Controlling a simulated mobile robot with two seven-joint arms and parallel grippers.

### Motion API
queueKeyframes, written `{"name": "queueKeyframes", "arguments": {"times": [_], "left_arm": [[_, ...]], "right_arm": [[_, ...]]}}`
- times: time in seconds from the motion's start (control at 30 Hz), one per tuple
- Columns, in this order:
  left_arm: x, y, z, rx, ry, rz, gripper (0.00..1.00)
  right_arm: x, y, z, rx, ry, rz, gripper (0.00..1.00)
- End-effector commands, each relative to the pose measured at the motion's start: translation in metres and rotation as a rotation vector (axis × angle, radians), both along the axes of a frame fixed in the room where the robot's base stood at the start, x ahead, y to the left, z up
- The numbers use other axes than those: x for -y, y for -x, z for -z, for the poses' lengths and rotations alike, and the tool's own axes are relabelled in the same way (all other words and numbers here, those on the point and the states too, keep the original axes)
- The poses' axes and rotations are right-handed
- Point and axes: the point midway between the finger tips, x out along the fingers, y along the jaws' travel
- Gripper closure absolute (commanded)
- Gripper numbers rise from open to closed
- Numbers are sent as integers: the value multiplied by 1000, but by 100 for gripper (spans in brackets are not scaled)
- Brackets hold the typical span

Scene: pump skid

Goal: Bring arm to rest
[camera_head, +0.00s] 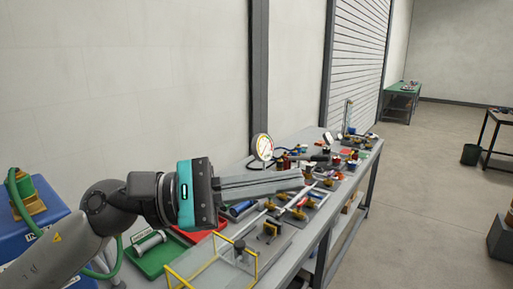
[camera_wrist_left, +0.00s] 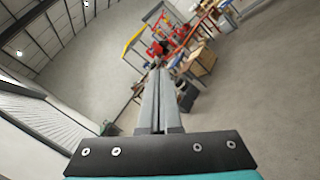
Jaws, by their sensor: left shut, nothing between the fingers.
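My left arm comes in from the left in the head view, and its left gripper (camera_head: 303,179) points right, held above the workbench. Its two long grey fingers lie together, shut, with nothing between them. In the left wrist view the left gripper (camera_wrist_left: 159,72) also shows its fingers side by side and closed, aimed toward a far part of the hall. My right gripper is not in view in either picture.
A long grey workbench (camera_head: 318,228) runs along the wall, crowded with valves, tools and small parts. A green tray (camera_head: 155,262), a red tray (camera_head: 206,229) and a yellow frame (camera_head: 211,262) lie near my arm. A blue box (camera_head: 40,222) stands left. Open floor (camera_head: 425,190) lies to the right.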

Motion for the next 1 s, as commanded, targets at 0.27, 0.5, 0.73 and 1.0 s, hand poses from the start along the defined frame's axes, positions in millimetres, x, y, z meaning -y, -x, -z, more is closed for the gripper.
{"name": "queueKeyframes", "arguments": {"times": [0.27, 0.5, 0.73, 1.0], "left_arm": [[-39, -40, -25, -751, 679, -72, 100], [-110, -86, 40, -1402, 1283, -152, 100], [-170, -82, 171, -1934, 1928, -289, 100], [-197, 17, 327, 1657, -2039, 441, 100]], "right_arm": [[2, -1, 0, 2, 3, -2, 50], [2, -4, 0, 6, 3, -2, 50], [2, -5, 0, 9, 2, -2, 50], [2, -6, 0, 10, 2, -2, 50]]}}
